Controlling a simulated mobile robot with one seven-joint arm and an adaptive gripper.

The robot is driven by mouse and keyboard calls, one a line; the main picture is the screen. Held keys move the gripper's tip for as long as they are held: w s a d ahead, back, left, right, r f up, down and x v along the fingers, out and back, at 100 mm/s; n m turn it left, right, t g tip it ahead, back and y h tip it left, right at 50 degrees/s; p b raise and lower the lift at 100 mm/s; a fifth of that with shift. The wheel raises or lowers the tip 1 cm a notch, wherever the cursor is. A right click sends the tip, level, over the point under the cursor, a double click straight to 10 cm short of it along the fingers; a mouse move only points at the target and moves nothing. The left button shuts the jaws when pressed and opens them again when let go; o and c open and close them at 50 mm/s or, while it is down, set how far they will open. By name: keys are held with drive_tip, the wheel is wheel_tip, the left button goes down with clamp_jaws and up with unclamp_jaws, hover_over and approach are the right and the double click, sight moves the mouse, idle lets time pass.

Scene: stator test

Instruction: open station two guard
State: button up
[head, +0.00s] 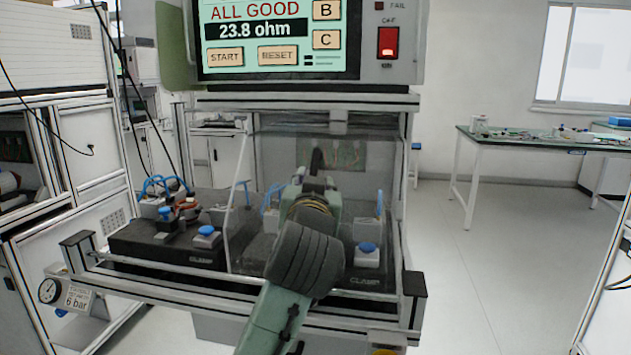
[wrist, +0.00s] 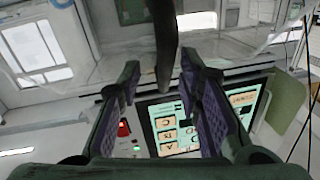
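A clear guard panel (head: 275,150) hangs in front of the right-hand station under the tester and looks lowered; no station number is readable. A dark handle bar (head: 317,160) shows at the guard. In the wrist view the dark bar (wrist: 165,45) comes down from the top edge between my fingertips. My gripper (wrist: 160,70) is open, one finger on each side of the bar, with gaps visible on both sides. In the head view my gripper (head: 316,180) is at the guard, partly hidden by my own wrist. My arm covers much of the right station.
The tester screen (head: 278,35) above reads ALL GOOD, 23.8 ohm. The left station (head: 165,240) stands uncovered, with blue hoses and a clamp block. A metal rail (head: 240,297) crosses the front. Floor is free at right.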

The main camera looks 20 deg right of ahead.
drive_tip(key=v, duration=0.9)
drive_tip(key=shift+s, duration=0.3)
drive_tip(key=shift+a, duration=0.1)
